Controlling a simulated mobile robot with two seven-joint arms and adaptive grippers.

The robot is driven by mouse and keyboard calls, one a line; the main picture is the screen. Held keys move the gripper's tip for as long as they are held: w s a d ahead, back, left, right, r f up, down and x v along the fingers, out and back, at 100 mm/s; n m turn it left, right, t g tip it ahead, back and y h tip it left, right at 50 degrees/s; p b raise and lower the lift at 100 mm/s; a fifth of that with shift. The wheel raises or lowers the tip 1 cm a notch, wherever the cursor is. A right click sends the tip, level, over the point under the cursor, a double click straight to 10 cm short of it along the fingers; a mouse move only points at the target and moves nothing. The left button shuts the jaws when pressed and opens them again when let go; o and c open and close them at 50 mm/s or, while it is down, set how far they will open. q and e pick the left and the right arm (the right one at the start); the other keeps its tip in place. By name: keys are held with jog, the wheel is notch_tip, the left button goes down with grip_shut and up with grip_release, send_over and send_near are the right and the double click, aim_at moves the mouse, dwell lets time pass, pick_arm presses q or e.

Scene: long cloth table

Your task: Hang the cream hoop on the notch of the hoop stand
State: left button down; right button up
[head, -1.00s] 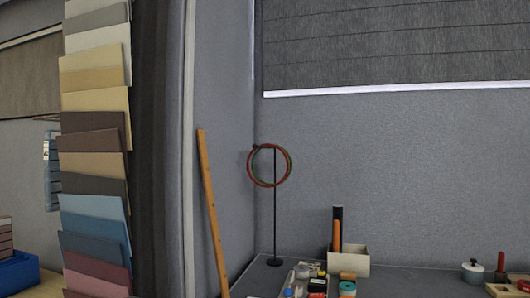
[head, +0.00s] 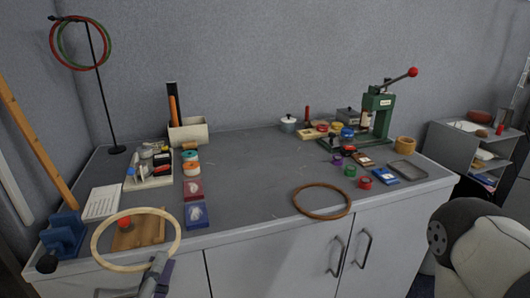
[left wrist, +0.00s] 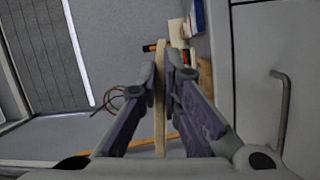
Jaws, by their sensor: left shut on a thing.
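The cream hoop (head: 179,238) is in the head view at the left front, in the air over the table's front edge. My left gripper (head: 158,268) is shut on its near rim. In the left wrist view the cream hoop (left wrist: 160,110) shows edge-on between the fingers of my left gripper (left wrist: 162,75). The hoop stand (head: 103,95), a thin black pole on a round base, is at the back left. A red hoop (head: 108,52) and a green hoop hang at its top arm, partly hiding the notch. The cream hoop is apart from the stand. My right gripper is not in view.
A brown hoop (head: 322,216) lies at the table's front. A wooden stick (head: 35,140) leans at the left. A green press (head: 375,115) stands right.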

pick_arm(q)
jog(key=d+r+m+g+h+b, duration=0.1)
jog(key=d+r+m+g+h, duration=0.35)
jog(key=d+h, duration=0.85)
jog(key=w+d+f+y+b, duration=0.1)
jog(key=w+f+b, duration=0.2)
jog(key=w, duration=0.1)
jog(key=w+d+f+m+t+y+b, duration=0.1)
jog(key=w+d+f+b, duration=0.1)
jog(key=w+f+b, duration=0.1)
jog(key=w+d+f+t+y+b, duration=0.1)
jog(key=w+d+f+b, duration=0.1)
jog(key=w+f+b, duration=0.2)
jog(key=shift+w+f+m, duration=0.2)
jog(key=shift+w, duration=0.5)
jog(key=shift+w+f+m, duration=0.15)
jog(key=shift+w+f, duration=0.05)
jog(key=shift+w, duration=0.5)
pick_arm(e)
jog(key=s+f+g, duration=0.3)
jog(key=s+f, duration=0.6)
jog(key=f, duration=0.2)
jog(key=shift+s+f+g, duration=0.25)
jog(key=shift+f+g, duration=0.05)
pick_arm(q)
jog(key=c, duration=2.2)
grip_release()
jog(key=shift+f, duration=0.1)
jog(key=o, duration=0.4)
